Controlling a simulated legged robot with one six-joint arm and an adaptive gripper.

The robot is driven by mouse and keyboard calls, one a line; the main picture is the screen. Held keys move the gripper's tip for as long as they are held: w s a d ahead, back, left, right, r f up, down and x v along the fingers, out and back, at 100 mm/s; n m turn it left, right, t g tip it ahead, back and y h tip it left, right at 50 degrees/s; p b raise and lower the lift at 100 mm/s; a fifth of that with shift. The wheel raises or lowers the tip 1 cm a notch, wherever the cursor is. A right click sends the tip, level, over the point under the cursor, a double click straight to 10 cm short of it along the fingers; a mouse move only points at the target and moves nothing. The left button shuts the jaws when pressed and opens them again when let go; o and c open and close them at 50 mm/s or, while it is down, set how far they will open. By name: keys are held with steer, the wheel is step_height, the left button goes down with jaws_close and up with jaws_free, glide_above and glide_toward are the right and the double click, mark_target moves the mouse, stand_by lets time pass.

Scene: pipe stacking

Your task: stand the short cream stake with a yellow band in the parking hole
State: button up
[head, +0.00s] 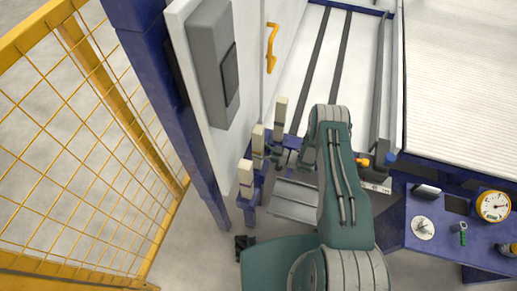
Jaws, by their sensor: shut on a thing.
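Several cream stakes stand in a row left of my arm: a far one (281,112), a middle one (258,138) and a near one (246,178). My gripper (277,152) is small and partly hidden in the head view, beside my wrist. It appears shut around the lower part of the far stake, which looks about upright. The middle and near stakes stand on blue holders (248,205). The bands are too small to tell apart surely, so I cannot tell their colours. I cannot make out the parking hole; the foot of the far stake is hidden.
A white panel with a grey box (212,62) and a blue post (178,110) rise close left of the stakes. A yellow mesh fence (85,130) stands farther left. A blue bench (440,230) with a gauge (493,206) is at right. A pale ribbed surface (460,75) lies beyond it.

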steer(key=o, duration=1.4)
steer(key=v, duration=1.2)
steer(key=shift+w, duration=0.1)
